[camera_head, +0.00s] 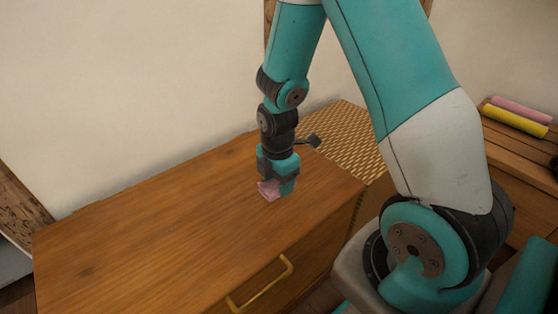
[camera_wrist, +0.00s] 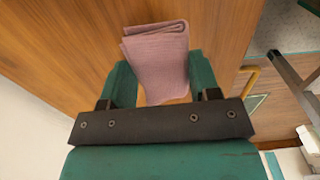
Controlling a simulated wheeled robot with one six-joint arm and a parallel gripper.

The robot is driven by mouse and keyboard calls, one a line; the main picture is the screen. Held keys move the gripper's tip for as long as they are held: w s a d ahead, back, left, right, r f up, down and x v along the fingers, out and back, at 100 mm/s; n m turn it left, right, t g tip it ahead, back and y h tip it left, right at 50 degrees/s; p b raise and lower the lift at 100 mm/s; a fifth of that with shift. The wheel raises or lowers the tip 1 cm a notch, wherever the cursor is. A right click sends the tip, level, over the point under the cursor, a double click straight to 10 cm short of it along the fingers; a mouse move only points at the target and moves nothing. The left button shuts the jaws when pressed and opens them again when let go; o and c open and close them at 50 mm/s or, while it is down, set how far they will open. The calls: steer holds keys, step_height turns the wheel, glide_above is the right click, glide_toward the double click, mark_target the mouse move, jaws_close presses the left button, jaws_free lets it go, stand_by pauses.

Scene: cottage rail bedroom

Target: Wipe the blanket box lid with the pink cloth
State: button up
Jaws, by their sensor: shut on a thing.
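The pink cloth (camera_head: 267,191) is a small folded pad between the fingers of my gripper (camera_head: 278,190). In the wrist view the cloth (camera_wrist: 158,62) sticks out past the teal fingers, which are shut on it. My gripper points down over the right part of a broad brown wooden top (camera_head: 150,230), which I take as the blanket box lid. The cloth is at or just above this surface; I cannot tell if it touches. The wood also fills much of the wrist view (camera_wrist: 75,40). The patch directly under the cloth and gripper is hidden.
A brass handle (camera_head: 262,286) is on the box's front face. A woven wicker surface (camera_head: 345,130) adjoins the right end. Pink (camera_head: 520,110) and yellow (camera_head: 514,121) rolls lie on a slatted wooden piece at far right. A pale wall runs behind. The lid's left part is clear.

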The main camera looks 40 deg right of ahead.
steer(key=shift+r+p, duration=1.45)
steer(key=shift+r, duration=0.35)
